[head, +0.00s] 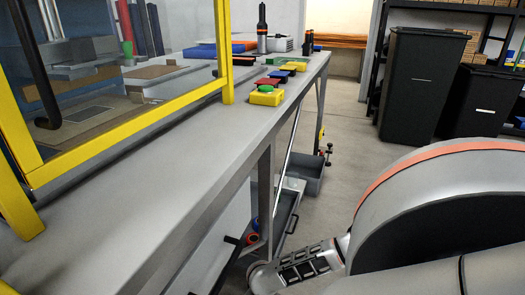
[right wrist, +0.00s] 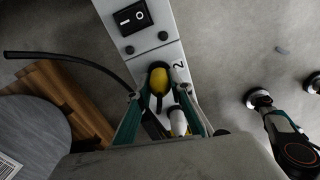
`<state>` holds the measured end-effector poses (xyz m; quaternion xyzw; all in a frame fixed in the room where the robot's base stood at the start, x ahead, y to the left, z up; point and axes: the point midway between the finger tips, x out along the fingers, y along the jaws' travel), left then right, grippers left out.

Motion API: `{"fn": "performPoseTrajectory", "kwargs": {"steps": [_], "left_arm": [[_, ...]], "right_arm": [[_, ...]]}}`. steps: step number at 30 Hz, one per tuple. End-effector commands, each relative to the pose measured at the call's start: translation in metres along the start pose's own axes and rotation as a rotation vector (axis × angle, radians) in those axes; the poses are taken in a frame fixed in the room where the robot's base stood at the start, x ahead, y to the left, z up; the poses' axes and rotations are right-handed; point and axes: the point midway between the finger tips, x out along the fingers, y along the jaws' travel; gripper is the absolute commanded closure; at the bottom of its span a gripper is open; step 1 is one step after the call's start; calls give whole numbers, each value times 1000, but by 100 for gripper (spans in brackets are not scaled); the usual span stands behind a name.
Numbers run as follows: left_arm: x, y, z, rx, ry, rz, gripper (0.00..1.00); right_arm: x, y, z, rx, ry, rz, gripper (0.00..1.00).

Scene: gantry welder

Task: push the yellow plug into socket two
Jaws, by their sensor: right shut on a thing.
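In the right wrist view a pale power strip (right wrist: 171,52) runs down from the top, with a black rocker switch (right wrist: 132,17) and a printed 2 beside a socket position. The yellow plug (right wrist: 159,78) shows as a rounded yellow body with a dark surround, at the strip beside the 2. My right gripper (right wrist: 157,97) has its teal fingers around it and is shut on it. How deep the plug sits is hidden. A second yellow and white part (right wrist: 178,122) shows nearer the wrist; I cannot tell what it is. My left gripper is not in view.
A black cable (right wrist: 60,55) curves in from the left. Wooden strips (right wrist: 62,100) and a round grey top (right wrist: 32,138) lie left.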

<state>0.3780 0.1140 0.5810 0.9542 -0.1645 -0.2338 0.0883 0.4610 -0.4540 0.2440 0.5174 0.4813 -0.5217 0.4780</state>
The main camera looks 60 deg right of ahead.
Motion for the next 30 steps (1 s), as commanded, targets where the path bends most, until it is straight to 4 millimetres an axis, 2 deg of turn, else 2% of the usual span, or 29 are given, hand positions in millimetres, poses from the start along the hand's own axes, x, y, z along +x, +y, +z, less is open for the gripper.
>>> {"fn": "performPoseTrajectory", "kwargs": {"steps": [12, 13, 15, 23, 26, 30], "left_arm": [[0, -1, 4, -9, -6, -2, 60], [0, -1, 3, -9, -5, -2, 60], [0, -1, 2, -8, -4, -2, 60], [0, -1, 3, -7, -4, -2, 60], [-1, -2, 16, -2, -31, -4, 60], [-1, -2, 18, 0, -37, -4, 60]], "right_arm": [[13, -2, 0, -1, 0, -3, 100], [13, -1, 0, -1, 0, -2, 77], [12, 0, 0, -1, 0, -1, 60], [12, 0, 0, -1, 0, -1, 60], [11, -1, 0, -1, 0, -1, 60], [3, -1, 0, -1, 0, -1, 60]]}}
